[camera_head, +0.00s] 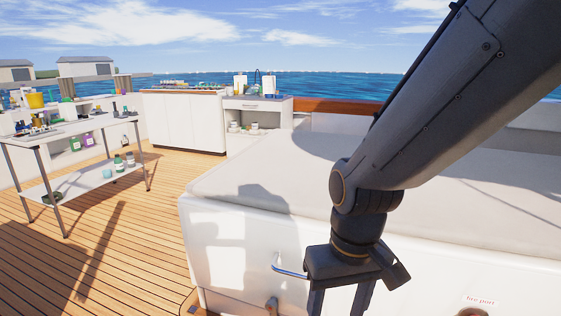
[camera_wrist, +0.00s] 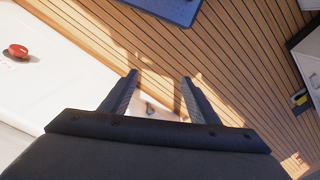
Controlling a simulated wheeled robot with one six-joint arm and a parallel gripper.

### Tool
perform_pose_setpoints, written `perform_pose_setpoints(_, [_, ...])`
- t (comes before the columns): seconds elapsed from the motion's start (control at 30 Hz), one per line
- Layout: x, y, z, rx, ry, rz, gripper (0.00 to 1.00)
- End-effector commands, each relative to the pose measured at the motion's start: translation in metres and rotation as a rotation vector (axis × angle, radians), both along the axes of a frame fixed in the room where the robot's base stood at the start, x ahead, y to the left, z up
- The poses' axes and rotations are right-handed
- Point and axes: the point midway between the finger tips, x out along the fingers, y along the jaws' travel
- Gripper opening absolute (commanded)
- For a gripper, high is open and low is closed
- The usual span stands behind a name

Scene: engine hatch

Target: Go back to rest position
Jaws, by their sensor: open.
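My gripper (camera_wrist: 160,92) is open in the wrist view, with its two dark fingers apart and nothing held between them. Planks of the deck and a strip of white panel show beyond the fingers. In the head view my arm reaches down from the upper right, and the gripper (camera_head: 341,300) hangs in front of the white hatch box (camera_head: 235,240). Its fingertips are cut off by the lower picture edge. A blue-and-metal handle (camera_head: 288,271) on the box front is just left of the gripper. I cannot tell whether they touch.
A shelved table (camera_head: 75,127) with bottles stands at the left. White cabinets (camera_head: 185,122) stand behind. The wooden deck (camera_head: 120,245) between is clear. In the wrist view a red knob (camera_wrist: 17,51) sits on a white surface, and a blue panel (camera_wrist: 175,8) lies at the top.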

Motion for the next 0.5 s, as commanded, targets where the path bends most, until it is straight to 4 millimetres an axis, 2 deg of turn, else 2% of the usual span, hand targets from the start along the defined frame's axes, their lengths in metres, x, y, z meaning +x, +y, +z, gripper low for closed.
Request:
perform_pose_setpoints(0.03, [-0.003, -0.009, 0.018, -0.005, 0.004, -0.022, 0.56])
perform_pose_setpoints(0.5, [-0.017, -0.078, 0.097, -0.043, 0.024, -0.184, 0.56])
